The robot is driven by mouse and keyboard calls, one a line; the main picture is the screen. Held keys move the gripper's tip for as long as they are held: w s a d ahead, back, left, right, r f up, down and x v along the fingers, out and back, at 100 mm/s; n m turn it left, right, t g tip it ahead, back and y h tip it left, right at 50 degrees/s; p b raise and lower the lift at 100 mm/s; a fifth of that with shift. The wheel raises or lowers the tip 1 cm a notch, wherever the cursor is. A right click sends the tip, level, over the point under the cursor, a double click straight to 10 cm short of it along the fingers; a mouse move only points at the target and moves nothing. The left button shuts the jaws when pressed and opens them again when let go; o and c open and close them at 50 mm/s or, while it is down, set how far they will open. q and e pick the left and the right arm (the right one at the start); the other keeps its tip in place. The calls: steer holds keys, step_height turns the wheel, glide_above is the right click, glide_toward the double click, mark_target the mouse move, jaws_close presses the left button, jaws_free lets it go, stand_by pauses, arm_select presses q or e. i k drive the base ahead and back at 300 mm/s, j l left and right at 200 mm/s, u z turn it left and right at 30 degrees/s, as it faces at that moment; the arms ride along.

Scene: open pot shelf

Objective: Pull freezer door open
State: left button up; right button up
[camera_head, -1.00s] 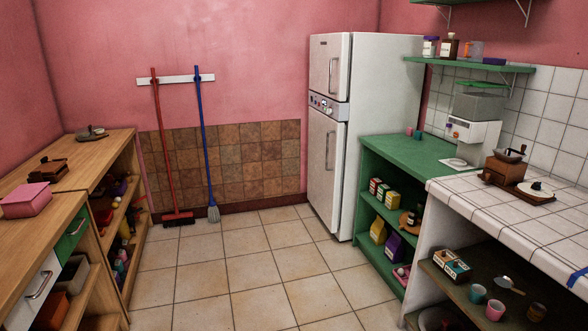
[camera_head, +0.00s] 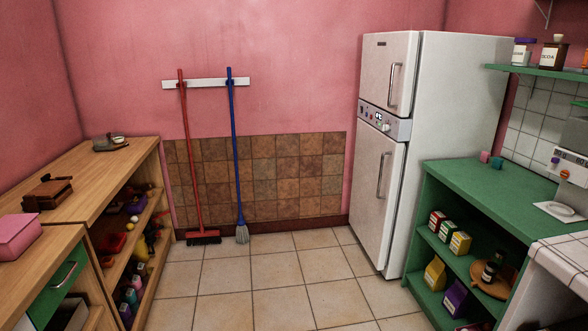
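A white fridge (camera_head: 430,150) stands at the back right against the pink wall. Its upper door (camera_head: 388,75) is the smaller one and has a vertical metal handle (camera_head: 394,85) near its right edge. Its larger lower door (camera_head: 376,195) has a similar handle (camera_head: 384,174). A control strip (camera_head: 384,121) with knobs and a small display lies between the doors. Both doors are shut. Neither of my grippers is in view.
A wooden shelf counter (camera_head: 85,185) runs along the left, and a green shelf unit (camera_head: 480,190) stands right of the fridge. A red broom (camera_head: 190,150) and a blue mop (camera_head: 235,150) hang at the back wall. The tiled floor (camera_head: 275,285) between is clear.

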mark_target(390, 61)
steer(key=i, duration=1.2)
steer(key=i+z, duration=0.2)
steer(key=i, duration=0.35)
steer(key=i+j+z, duration=0.2)
steer(key=i, duration=0.35)
steer(key=i+z, duration=0.35)
steer(key=i, duration=0.15)
steer(key=i+z, duration=0.4)
steer(key=i+j, duration=0.05)
